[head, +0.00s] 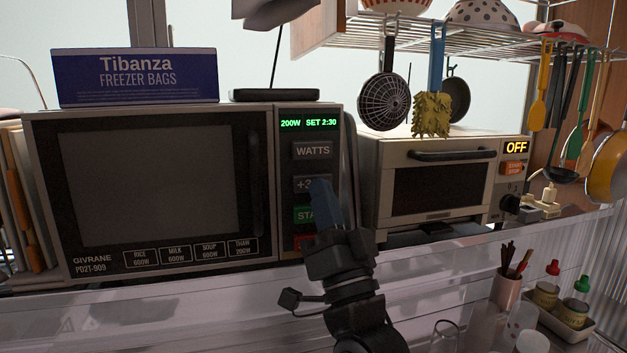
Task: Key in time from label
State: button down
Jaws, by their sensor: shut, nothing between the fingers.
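A microwave (50,180) stands at the left in the head view. Its green display (308,123) reads 200W SET 2:30.
A blue Tibanza freezer bags box (137,78) sits on the microwave. A toaster oven (440,185) showing OFF stands to the right. Utensils, including a strainer (384,101), hang from a rack above it.

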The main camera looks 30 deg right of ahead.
jog(key=s+p, duration=0.1)
jog(key=s, duration=0.1)
jog(key=s+a+p, duration=0.1)
jog(key=s, duration=0.2)
dwell(0.6)
dwell(2.4)
